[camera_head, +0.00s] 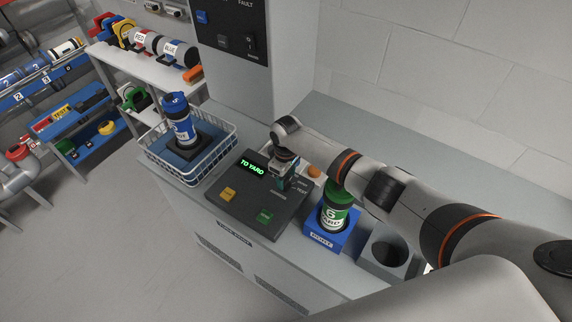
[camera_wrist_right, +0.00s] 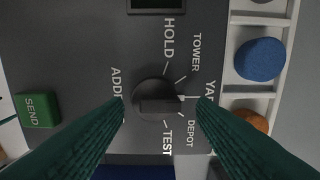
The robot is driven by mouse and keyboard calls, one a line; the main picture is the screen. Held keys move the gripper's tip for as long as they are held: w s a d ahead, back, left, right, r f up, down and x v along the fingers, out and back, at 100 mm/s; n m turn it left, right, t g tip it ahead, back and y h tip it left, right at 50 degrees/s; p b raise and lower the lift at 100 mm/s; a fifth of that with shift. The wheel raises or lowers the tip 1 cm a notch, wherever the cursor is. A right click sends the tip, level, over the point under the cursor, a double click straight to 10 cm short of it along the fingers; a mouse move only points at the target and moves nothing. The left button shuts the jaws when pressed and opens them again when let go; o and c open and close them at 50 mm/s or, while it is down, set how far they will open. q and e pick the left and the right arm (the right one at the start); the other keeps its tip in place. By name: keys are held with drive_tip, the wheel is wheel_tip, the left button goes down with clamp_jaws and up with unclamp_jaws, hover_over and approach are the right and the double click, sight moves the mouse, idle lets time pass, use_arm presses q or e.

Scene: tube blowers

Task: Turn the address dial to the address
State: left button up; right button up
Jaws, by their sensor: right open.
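The address dial (camera_wrist_right: 157,98) is a dark round knob with a raised bar across it, on the dark control panel (camera_head: 240,205). Labels HOLD, TOWER, YARD, DEPOT and TEST run around its right side in the right wrist view. The bar lies roughly level there; which end is the pointer is unclear. The lit display (camera_head: 252,168) reads "TO YARD" in green. My right gripper (camera_head: 282,182) is over the panel, hiding the dial in the head view. Its green fingers are open, one on each side of the knob, with nothing gripped. My left gripper is out of view.
A green SEND button (camera_wrist_right: 39,109) and a yellow button (camera_head: 228,194) are on the panel. A green canister (camera_head: 337,212) stands in a blue holder (camera_head: 322,240) to the right. A blue canister (camera_head: 181,125) stands in a white wire basket (camera_head: 216,150) to the left.

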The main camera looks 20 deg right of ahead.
sight(286, 181)
wheel_tip(286, 181, up, 11)
drive_tip(key=b, duration=0.2)
drive_tip(key=shift+r, duration=0.15)
idle(0.4)
